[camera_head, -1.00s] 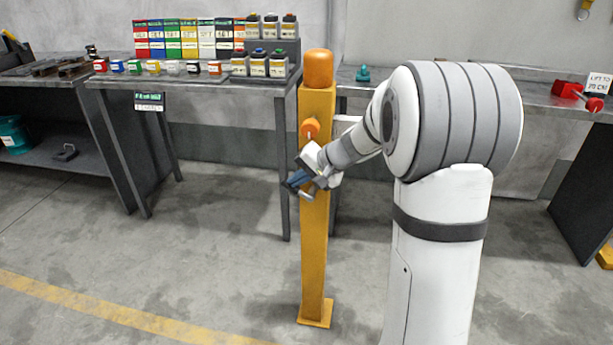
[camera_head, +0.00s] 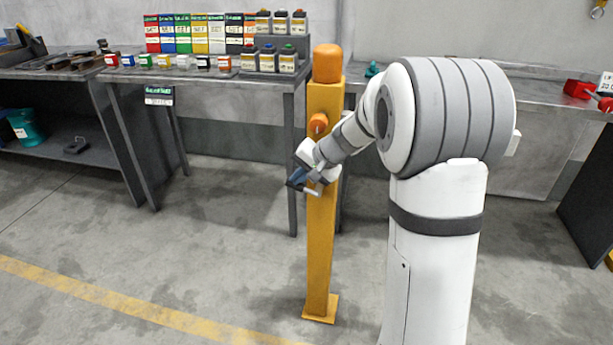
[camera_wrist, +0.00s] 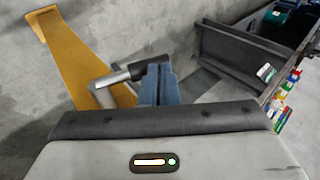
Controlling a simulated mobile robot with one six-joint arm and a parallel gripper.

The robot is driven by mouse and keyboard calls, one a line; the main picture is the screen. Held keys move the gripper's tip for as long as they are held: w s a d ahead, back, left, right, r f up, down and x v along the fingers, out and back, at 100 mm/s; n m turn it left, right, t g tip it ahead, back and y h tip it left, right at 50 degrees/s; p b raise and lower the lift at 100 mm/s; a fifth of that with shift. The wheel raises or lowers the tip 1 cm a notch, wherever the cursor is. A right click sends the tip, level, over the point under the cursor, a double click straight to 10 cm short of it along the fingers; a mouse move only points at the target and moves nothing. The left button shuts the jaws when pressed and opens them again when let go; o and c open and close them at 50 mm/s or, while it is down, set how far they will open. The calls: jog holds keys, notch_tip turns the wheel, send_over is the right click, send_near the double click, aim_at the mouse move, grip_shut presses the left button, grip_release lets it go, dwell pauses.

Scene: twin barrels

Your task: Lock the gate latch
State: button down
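The gate post (camera_head: 320,240) is a yellow upright with an orange cap and a round orange knob (camera_head: 318,123) on its front. The post also shows in the wrist view (camera_wrist: 72,55). Below the knob, a short grey bar, the latch handle (camera_head: 313,192), sticks out sideways from the post. In the wrist view the handle (camera_wrist: 118,77) reaches from the post to the left side of my fingers. My gripper (camera_head: 297,180) is in front of the post at the handle's height. Its blue fingers (camera_wrist: 160,85) look closed together, with nothing visible between them. Whether they touch the handle is unclear.
A bench (camera_head: 200,75) with coloured boxes and small bottles stands behind the post. A second bench (camera_head: 535,88) with a red tool (camera_head: 580,90) runs along the wall at right. The concrete floor left of the post is clear, crossed by a yellow line (camera_head: 130,310).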

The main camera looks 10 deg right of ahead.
jog(key=s+d, duration=0.8)
jog(key=d, duration=0.1)
jog(key=shift+s+d+r+p, duration=0.25)
jog(key=shift+s+r+p, duration=0.05)
jog(key=shift+r+p, duration=0.15)
jog(key=s+a+r+n+g+h+p, duration=0.1)
jog(key=s+a+r+n+h+p, duration=0.2)
jog(key=s+r+p, duration=0.8)
jog(key=s+a+r+n+g+h+p, duration=0.1)
jog(key=s+a+r+n+h+p, duration=0.1)
jog(key=s+r+p, duration=0.8)
notch_tip(320, 180, up, 2)
jog(key=shift+s+a+r+n+g+h+p, duration=0.25)
jog(key=shift+s+a+n+g+h+p, duration=0.2)
jog(key=shift+s+a, duration=0.45)
jog(key=c, duration=2.2)
grip_release()
